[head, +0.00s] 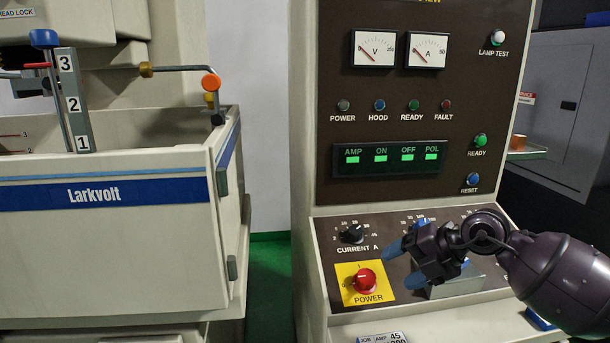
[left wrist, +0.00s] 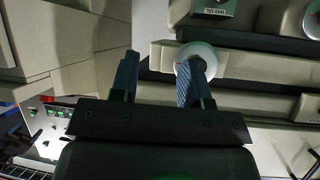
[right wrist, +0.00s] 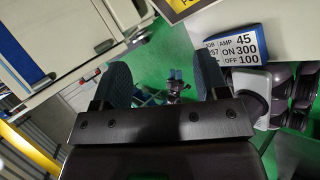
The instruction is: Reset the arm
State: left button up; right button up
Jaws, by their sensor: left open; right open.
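My right arm comes in from the right in the head view. My right gripper (head: 408,266) is open and empty, with blue fingertips in front of the sloped control panel, to the right of the red POWER knob (head: 367,281). In the right wrist view the gripper (right wrist: 163,76) has its fingers apart with nothing between them but distant floor. My left arm is not in the head view. In the left wrist view my left gripper (left wrist: 160,76) is open, and a round pale knob (left wrist: 196,62) shows partly behind its right finger. I cannot tell whether they touch.
The control cabinet (head: 304,150) carries meters, lamps and a blue RESET button (head: 473,179). The Larkvolt tank (head: 120,240) stands at left, with a gap of green floor (head: 268,278) between. A job card (right wrist: 236,48) shows in the right wrist view.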

jog(key=s+a+r+m+t+y, duration=0.4)
jog(key=s+a+m+t+y, duration=0.2)
jog(key=m+t+y, duration=0.15)
jog(key=s+d+f+m+t+h, duration=0.2)
jog(key=s+d+f+m+h, duration=0.2)
jog(key=d+f+m+h, duration=0.55)
jog(key=s+d+f+m+t+h, duration=0.2)
jog(key=s+d+f+m+h, duration=0.3)
jog(key=m+h, duration=0.55)
jog(key=s+f+m+g+y, duration=0.2)
jog(key=s+f+g, duration=0.35)
jog(key=s, duration=0.45)
jog(key=s+f+m+g+y, duration=0.1)
jog(key=s+f+m+g, duration=0.1)
jog(key=s+f+g, duration=0.6)
jog(key=w+f+n+t, duration=0.1)
jog(key=w+f+t, duration=0.4)
jog(key=f+t, duration=0.2)
jog(key=shift+w+d+f+t+y, duration=0.15)
jog(key=shift+w+f+t+y, duration=0.15)
jog(key=shift+t, duration=0.8)
